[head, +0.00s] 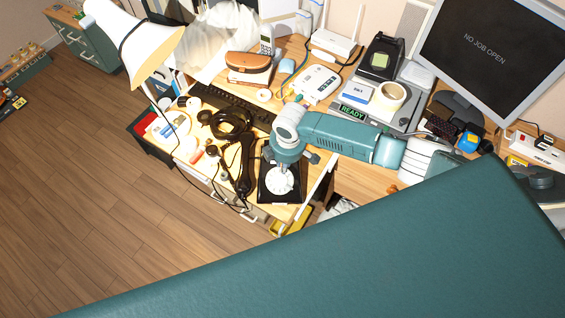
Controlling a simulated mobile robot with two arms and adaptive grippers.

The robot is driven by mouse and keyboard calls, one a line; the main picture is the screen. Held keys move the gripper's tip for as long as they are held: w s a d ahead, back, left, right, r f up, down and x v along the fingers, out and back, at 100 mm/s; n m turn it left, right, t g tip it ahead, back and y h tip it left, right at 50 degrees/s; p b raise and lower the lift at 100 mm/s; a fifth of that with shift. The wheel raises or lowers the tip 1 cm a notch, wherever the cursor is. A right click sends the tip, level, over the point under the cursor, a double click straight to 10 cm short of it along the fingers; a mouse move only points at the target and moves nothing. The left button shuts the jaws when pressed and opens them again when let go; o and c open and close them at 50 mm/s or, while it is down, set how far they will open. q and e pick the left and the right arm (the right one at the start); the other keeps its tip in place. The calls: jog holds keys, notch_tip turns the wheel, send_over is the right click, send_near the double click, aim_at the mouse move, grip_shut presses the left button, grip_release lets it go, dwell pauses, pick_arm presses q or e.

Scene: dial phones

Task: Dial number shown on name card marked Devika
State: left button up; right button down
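A black rotary phone (272,192) with a pale round dial stands near the front edge of the desk. Its black handset (243,172) lies off the phone, just to its left, with a coiled cord (232,122) behind it. My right gripper (285,168) hangs over the phone at the far side of the dial and hides part of it. Its fingertips are too small and covered to tell whether they are open, shut or touching the dial. My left gripper is not in view. I cannot make out a card reading Devika.
A black keyboard (226,101), a brown case (249,68) and a white lamp (150,45) are behind and left of the phone. A device with a green READY display (352,112), a tape roll (390,96) and a monitor (490,45) stand to the right.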

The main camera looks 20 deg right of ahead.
jog(key=shift+s+d+p, duration=0.3)
jog(key=shift+s+p, duration=0.05)
jog(key=shift+p, duration=0.05)
jog(key=shift+s+d+f, duration=0.1)
jog(key=shift+f, duration=0.1)
jog(key=shift+s, duration=0.15)
jog(key=shift+s+d+f+p, duration=0.15)
jog(key=shift+s+d+p, duration=0.05)
jog(key=shift+s+p, duration=0.25)
